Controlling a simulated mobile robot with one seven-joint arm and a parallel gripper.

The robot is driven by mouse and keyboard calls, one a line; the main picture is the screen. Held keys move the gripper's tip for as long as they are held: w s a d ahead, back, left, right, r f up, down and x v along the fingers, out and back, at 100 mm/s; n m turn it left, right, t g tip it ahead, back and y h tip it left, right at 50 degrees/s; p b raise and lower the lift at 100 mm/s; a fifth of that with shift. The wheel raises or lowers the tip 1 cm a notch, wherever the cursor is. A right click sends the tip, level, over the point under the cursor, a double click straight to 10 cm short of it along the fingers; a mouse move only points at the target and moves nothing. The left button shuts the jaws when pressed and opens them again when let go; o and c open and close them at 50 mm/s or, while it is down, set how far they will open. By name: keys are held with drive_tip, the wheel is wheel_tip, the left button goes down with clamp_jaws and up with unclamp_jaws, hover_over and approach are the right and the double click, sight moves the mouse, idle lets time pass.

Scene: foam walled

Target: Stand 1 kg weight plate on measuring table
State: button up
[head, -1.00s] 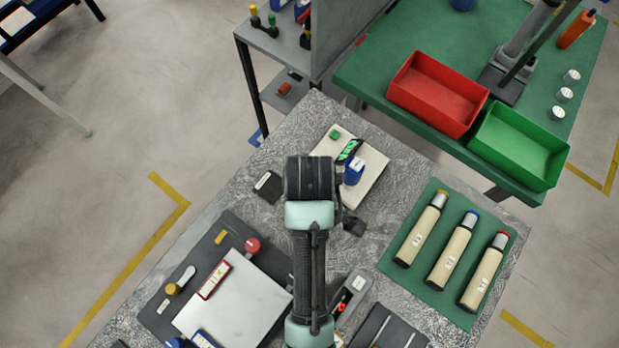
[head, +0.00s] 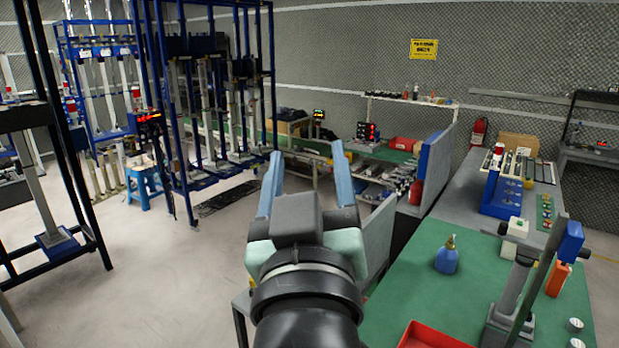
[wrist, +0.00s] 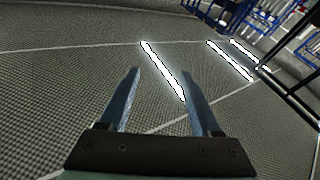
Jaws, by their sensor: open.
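My gripper (head: 308,172) is raised in the middle of the head view, its two blue-grey fingers spread apart and empty. In the wrist view my gripper (wrist: 162,85) is also open, with nothing between the fingers but the distant ceiling and bright strip lights. I cannot make out a 1 kg weight plate in either current view. I cannot identify the measuring table in them either.
A green-topped bench (head: 420,285) at the lower right holds a blue bottle (head: 447,257), a red bin (head: 432,336) and a stand (head: 515,290). A grey partition (head: 372,240) stands beside my gripper. Blue racks (head: 215,100) are at the back left; floor (head: 150,280) is open.

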drive_tip(key=s+r+m+t, duration=0.1)
drive_tip(key=s+r+t, duration=0.2)
drive_tip(key=s+r, duration=0.2)
drive_tip(key=s+r+m+t, duration=0.1)
drive_tip(key=s+r+t, duration=0.2)
drive_tip(key=r, duration=0.6)
drive_tip(key=shift+s+r, duration=0.4)
drive_tip(key=shift+s, duration=0.7)
drive_tip(key=shift+f, duration=0.1)
